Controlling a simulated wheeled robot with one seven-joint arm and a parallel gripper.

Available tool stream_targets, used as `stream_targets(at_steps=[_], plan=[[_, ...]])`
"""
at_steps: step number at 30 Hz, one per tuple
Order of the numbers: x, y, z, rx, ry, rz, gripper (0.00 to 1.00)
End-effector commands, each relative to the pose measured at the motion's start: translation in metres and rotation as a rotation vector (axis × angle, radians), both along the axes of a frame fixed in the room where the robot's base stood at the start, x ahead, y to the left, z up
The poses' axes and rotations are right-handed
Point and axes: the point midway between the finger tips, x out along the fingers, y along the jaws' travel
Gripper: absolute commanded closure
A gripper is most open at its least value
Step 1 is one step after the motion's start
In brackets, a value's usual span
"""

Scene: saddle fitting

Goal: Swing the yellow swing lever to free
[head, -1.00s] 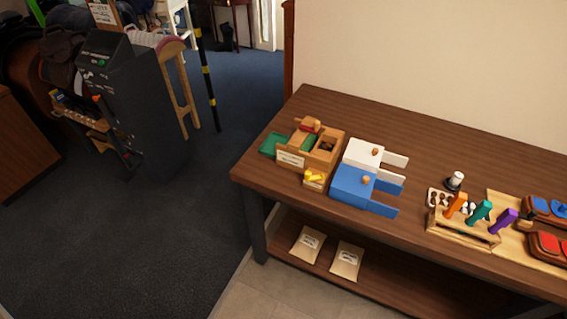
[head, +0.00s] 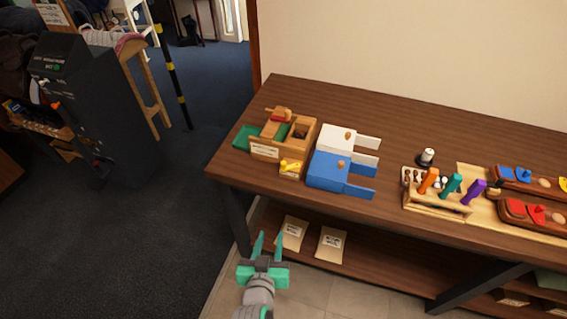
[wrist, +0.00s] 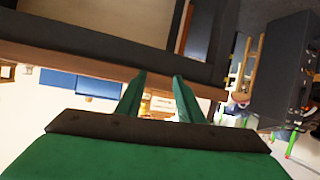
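A small yellow piece (head: 563,185) shows at the right edge of the head view, cut off by the frame, on the back brown block (head: 519,181). It may be the yellow swing lever; its position cannot be told. A blue lever (head: 523,174) sits on the same block, and a red lever (head: 537,214) on the front brown block. My gripper (head: 267,243) is open and empty, low in front of the bench, far left of these blocks. Its two fingers stand apart in the wrist view (wrist: 158,95).
The bench (head: 400,120) carries a wooden box (head: 285,130) with a small yellow-filled tray (head: 291,168), white and blue boxes (head: 335,172), and a tool rack (head: 437,202) with upright coloured handles. Two packets (head: 331,244) lie on the lower shelf.

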Motion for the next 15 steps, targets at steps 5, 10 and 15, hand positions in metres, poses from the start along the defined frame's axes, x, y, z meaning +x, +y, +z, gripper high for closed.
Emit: stream_targets(at_steps=[5,10,15], plan=[[0.051,0.003,0.038,0.001,-0.006,-0.086,0.66],[0.086,0.003,0.079,0.019,-0.011,-0.187,0.66],[0.108,0.003,0.116,0.048,-0.017,-0.278,0.66]])
